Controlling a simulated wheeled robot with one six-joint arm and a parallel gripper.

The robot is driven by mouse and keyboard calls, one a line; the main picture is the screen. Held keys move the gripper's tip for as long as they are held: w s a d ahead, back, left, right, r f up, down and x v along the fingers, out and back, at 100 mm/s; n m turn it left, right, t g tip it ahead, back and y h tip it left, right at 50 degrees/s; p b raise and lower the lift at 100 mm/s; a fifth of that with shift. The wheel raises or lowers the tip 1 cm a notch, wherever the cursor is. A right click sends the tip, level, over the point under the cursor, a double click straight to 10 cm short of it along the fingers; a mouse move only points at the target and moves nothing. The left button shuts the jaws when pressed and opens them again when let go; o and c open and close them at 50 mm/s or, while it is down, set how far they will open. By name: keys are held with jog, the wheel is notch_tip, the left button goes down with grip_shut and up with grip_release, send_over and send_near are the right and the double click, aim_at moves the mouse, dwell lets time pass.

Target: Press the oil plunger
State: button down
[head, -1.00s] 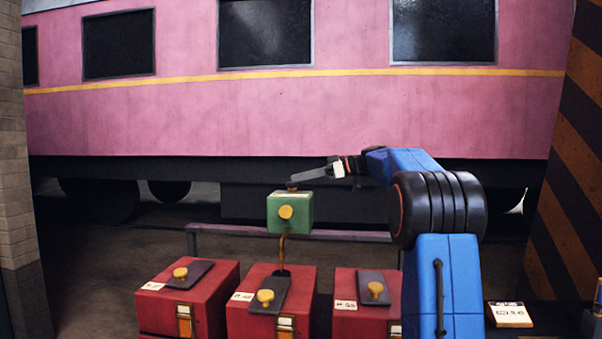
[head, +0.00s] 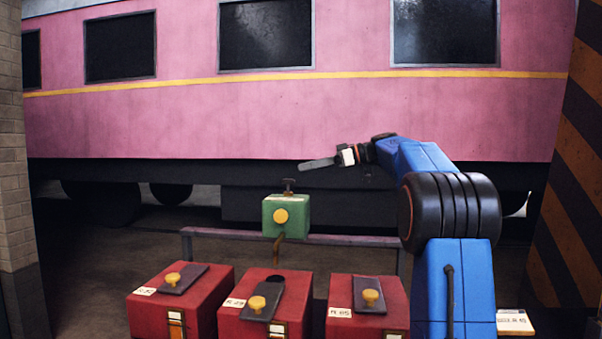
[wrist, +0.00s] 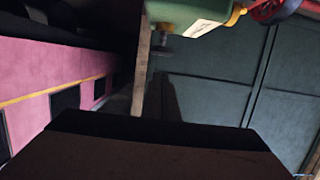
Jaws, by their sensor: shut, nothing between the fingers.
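The green oil box (head: 286,217) has a yellow round knob on its front and a dark plunger (head: 289,185) standing up from its top. A brass spout (head: 279,250) hangs below it. My gripper (head: 303,166) is shut and empty, pointing left. Its tip is above and slightly right of the plunger in the picture, with a visible gap between them. In the wrist view the green box (wrist: 188,14) is at the top, with the plunger (wrist: 165,50) sticking out below it. My dark fingers (wrist: 150,140) fill the bottom of that view.
Three red boxes (head: 262,310) with dark sliding lids and yellow knobs stand in front. The middle one shows a dark hole behind its lid, beneath the spout. A rail (head: 345,240) runs behind. A pink carriage (head: 300,120) fills the background. A striped pillar (head: 565,200) is at right.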

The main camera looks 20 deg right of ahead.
jog(key=v, duration=0.6)
dwell(1.5)
jog(key=s+a+f+m+g+h, duration=0.3)
jog(key=s+a+f+m+h, duration=0.35)
jog(key=s+a+f, duration=1.15)
jog(key=s+a+f+m+h, duration=0.1)
jog(key=s+f+m+h, duration=0.4)
jog(key=s+f, duration=1.9)
jog(key=s+h, duration=0.1)
jog(key=s, duration=0.2)
jog(key=shift+f, duration=0.2)
